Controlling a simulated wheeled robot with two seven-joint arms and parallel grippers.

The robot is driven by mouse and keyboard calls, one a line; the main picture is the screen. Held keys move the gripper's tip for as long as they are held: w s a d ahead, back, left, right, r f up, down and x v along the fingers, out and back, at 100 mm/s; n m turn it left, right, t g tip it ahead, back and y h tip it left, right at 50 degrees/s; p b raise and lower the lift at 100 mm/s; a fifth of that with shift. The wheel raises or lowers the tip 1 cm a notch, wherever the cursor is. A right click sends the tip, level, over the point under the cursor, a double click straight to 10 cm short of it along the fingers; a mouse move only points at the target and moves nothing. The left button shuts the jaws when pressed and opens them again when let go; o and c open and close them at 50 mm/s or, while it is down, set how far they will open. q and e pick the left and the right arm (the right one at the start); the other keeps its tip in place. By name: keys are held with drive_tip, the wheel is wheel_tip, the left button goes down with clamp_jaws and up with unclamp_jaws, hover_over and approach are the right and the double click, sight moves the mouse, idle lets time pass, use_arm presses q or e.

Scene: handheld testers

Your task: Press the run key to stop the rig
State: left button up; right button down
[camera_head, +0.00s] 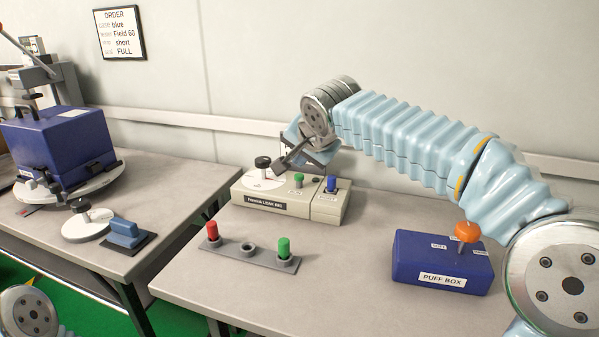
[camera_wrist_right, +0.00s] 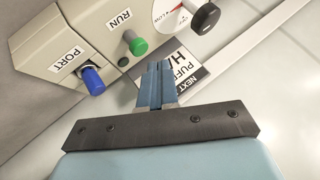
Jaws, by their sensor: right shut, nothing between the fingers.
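The rig is a beige leak tester (camera_head: 265,208) on the right-hand table. Its green run key (camera_head: 298,180) stands on the top, and it also shows beside the RUN label in the right wrist view (camera_wrist_right: 139,46). My right gripper (camera_head: 281,166) is shut and empty. It hangs behind and just left of the green key in the head view, apart from it as far as I can tell. In the wrist view its closed fingertips (camera_wrist_right: 156,66) lie close below the key, over a printed card (camera_wrist_right: 185,75). My left gripper is not in view.
A blue plug (camera_head: 331,184) sits in the port, and a black knob (camera_head: 262,162) is on the dial. A grey rack (camera_head: 228,252) with red and green plugs stands in front. A blue puff box (camera_head: 440,262) with an orange knob is at right.

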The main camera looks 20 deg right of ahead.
sight(301, 178)
wheel_tip(301, 178, up, 6)
drive_tip(key=p, duration=0.4)
drive_tip(key=shift+p, duration=0.3)
